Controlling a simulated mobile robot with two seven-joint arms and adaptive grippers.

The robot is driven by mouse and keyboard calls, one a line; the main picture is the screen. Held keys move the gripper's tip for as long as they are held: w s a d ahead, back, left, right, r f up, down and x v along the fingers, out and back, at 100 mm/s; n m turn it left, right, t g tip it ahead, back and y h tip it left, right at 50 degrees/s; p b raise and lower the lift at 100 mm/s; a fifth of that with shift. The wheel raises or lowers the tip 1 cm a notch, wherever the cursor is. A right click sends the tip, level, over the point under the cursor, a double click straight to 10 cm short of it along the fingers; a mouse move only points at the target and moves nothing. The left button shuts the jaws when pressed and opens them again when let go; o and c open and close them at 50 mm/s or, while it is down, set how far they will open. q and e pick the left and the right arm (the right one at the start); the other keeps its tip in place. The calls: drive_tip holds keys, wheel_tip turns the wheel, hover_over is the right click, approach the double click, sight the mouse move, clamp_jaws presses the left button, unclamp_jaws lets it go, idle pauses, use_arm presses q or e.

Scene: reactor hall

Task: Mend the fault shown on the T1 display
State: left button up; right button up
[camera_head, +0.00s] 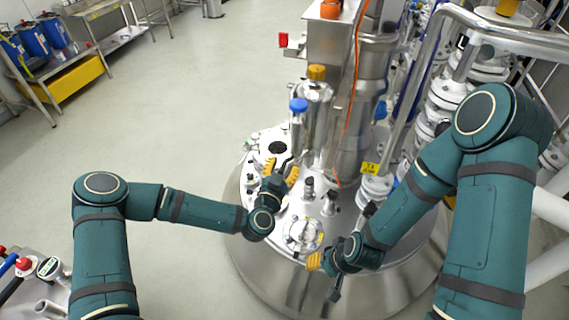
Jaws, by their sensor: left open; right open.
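No display that I can read as T1 is in view. The steel reactor vessel (262,268) stands in the middle, with several fittings on its lid. My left gripper (281,171) is open, its yellow fingertips apart, over the lid in front of a white round port with a dark centre (277,147). A blue-capped fitting (298,106) and a steel cylinder with a yellow-orange cap (317,73) rise behind it. My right gripper (322,274) is open at the lid's front, below a round flanged port (303,232). I see nothing held in either gripper.
A steel column with an orange cable (352,85) and pipes (480,28) crowd the back and right. A cart edge with tools and a gauge (49,267) is at lower left. Blue containers (33,40) stand on a far-left bench.

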use_arm(q)
drive_tip(key=shift+x, duration=0.85)
drive_tip(key=shift+o, duration=0.2)
clamp_jaws()
